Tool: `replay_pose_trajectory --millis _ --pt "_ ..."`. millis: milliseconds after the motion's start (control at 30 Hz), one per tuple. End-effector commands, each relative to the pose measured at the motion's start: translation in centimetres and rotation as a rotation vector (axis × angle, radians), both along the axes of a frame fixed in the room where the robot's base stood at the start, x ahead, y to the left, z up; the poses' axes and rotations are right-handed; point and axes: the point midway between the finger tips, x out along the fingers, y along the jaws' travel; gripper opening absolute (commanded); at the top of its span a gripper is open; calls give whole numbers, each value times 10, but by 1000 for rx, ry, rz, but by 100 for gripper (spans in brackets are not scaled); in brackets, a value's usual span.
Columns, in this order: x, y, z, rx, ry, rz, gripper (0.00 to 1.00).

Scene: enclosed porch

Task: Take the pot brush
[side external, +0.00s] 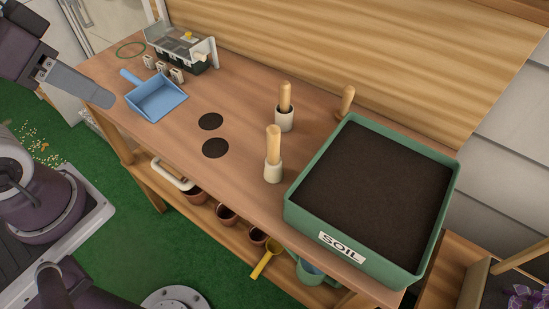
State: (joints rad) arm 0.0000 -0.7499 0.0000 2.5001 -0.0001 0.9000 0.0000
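No object is clearly recognisable as the pot brush. Two upright wooden handles rise from pale cylindrical bases on the bench: a front one (274,148) and a back one (285,98). I cannot tell whether the pale parts are bristles or holders. A third wooden handle (347,100) stands behind the soil tray, its lower end hidden. My gripper (103,98) is at the upper left, over the bench's left front edge and left of the blue dustpan, well away from the handles. Its fingers are seen edge-on, with nothing visible held in them.
The green soil tray (300,211) fills the bench's right end. The blue dustpan (157,97), a small clear-lidded box (184,48) and a green ring (131,49) are at left. Two dark discs (211,121) lie mid-bench. Terracotta pots (227,215) and a yellow scoop (266,260) are below.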

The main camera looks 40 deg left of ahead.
Motion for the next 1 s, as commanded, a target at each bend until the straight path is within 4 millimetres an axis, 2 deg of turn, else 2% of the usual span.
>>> replay_pose_trajectory --millis 67,100,400,467,533,667,700,767,800,900,1000 --pt "0 0 0 0 0 0 38" --pt "0 0 0 0 0 0 46" --pt "1 0 1 2 2 -7 46" --pt "8 -3 4 21 21 -54 46" --pt "28 -12 10 67 67 -183 46" --pt "89 -50 9 196 187 -589 46" --pt "108 -66 1 233 222 -723 46" --pt "134 -93 -15 280 270 -923 46" --pt "148 -112 -29 306 298 -1049 46" --pt "170 -154 -66 355 350 -1317 46" --pt "179 -177 -92 377 376 -1470 46"
